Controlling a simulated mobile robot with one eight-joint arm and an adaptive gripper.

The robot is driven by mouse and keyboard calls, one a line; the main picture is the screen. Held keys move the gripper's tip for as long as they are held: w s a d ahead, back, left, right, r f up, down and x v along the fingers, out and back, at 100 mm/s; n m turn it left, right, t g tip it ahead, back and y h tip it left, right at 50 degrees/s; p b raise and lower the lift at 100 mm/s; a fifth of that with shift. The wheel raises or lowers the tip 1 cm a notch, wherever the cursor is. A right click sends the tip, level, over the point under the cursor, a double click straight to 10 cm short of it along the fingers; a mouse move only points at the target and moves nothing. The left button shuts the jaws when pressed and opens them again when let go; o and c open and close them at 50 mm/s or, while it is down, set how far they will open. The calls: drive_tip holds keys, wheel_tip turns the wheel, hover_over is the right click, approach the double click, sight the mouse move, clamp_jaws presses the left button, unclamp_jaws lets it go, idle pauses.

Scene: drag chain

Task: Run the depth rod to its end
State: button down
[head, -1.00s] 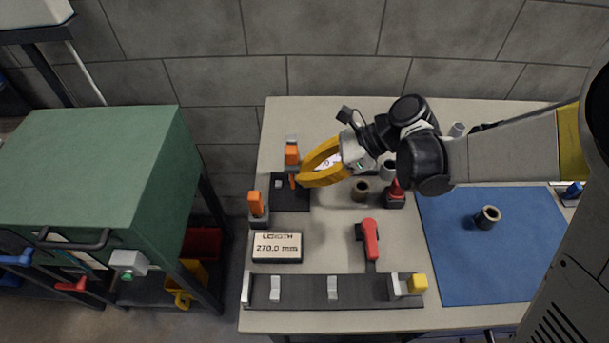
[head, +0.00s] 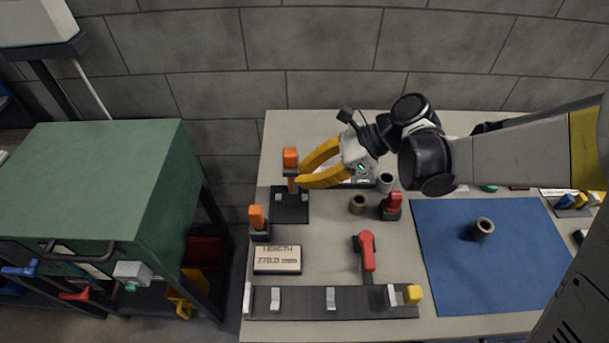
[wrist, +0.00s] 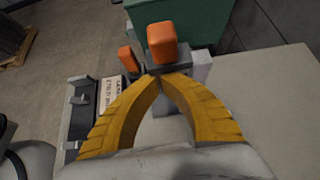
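My gripper (head: 299,176) is at the far left of the bench, with its yellow fingers pointing left. In the wrist view its fingertips (wrist: 161,79) come together with no clear gap. They are right at the dark base of an orange-topped piece (head: 290,158), which also shows in the wrist view (wrist: 162,42). A thin orange part (head: 291,185) shows just below that piece, over a dark plate (head: 290,208). I cannot tell which part is the depth rod, nor whether the fingertips touch anything. The display (head: 277,258) reads LENGTH and appears to show 270.0 mm.
A second orange-topped post (head: 257,218) stands nearer, left of the gripper. A red-handled lever (head: 366,252), a red-topped piece (head: 392,205) and a dark rail (head: 350,302) with grey brackets lie nearer. A blue mat (head: 480,270) is at right, a green cabinet (head: 100,165) at left.

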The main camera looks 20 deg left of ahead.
wheel_tip(320, 180, down, 4)
drive_tip(key=b, duration=0.2)
drive_tip(key=shift+r+b, duration=0.25)
drive_tip(key=shift+b, duration=0.05)
drive_tip(key=p+v, duration=0.3)
drive_tip(key=v, duration=0.7)
drive_tip(key=shift+f, duration=0.15)
drive_tip(key=shift+d, duration=0.15)
drive_tip(key=s+d+r+n+t+h, duration=0.1)
drive_tip(key=s+d+n+t+h, duration=0.2)
drive_tip(key=d, duration=0.5)
drive_tip(key=s+d+r+n+t+h, duration=0.2)
drive_tip(key=s+d+n+t+h, duration=0.1)
drive_tip(key=d+n, duration=0.3)
drive_tip(key=s+d+r+n+t+h, duration=0.2)
drive_tip(key=d+n+t+h, duration=0.1)
drive_tip(key=d, duration=0.7)
drive_tip(key=shift+s+d+n+t+h, duration=0.4)
drive_tip(key=shift+n+t, duration=0.2)
drive_tip(key=shift+n, duration=0.6)
